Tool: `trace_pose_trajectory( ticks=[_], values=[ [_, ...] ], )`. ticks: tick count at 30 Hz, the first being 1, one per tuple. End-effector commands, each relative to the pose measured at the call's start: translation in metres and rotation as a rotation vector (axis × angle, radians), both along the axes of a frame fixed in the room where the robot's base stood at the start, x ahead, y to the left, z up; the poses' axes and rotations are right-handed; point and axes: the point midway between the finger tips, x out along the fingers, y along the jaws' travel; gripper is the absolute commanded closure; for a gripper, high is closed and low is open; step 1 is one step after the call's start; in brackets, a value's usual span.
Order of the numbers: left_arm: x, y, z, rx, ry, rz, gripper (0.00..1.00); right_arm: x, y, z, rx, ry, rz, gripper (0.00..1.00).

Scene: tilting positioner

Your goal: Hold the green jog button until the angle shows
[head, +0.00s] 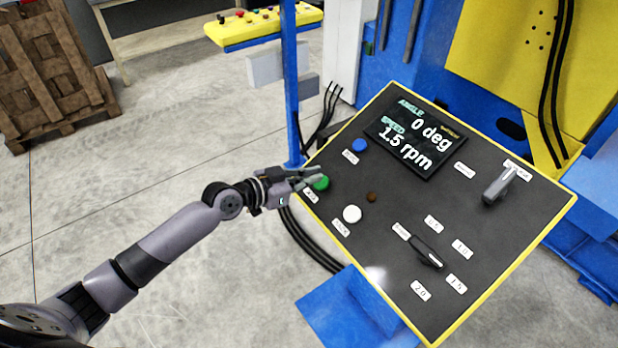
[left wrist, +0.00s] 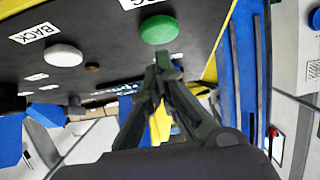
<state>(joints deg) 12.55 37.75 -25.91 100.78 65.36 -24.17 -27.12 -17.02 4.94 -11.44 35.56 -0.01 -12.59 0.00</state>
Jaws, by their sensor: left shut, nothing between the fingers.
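The green jog button (head: 319,183) is a round cap at the left edge of the dark tilted control panel (head: 400,190). It also shows in the left wrist view (left wrist: 158,29). My left gripper (head: 318,172) is shut and empty, its fingertips at the green button in the head view. In the left wrist view its tips sit just below the button, and I cannot tell whether they touch it. The display (head: 416,137) reads angle 0 deg and speed 1.5 rpm. My right gripper is not in view.
A blue button (head: 359,145) and a white button (head: 352,214) sit either side of the green one. The panel also bears a black selector knob (head: 427,253) and a grey lever (head: 498,187). A blue post (head: 292,90) stands behind the gripper. Wooden pallets (head: 50,70) stand far left.

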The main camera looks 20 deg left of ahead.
Motion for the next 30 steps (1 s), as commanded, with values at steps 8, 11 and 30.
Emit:
trace_pose_trajectory(
  ticks=[8, 11, 30],
  values=[
    [-0.043, 0.035, 0.017, 0.005, -0.006, 0.0, 1.0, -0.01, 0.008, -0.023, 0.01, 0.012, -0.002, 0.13],
    [-0.056, 0.045, 0.024, 0.003, -0.008, 0.0, 1.0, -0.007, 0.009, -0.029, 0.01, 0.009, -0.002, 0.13],
    [-0.073, 0.059, 0.037, -0.003, -0.012, 0.002, 1.0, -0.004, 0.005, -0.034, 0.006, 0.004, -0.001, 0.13]
  ],
)
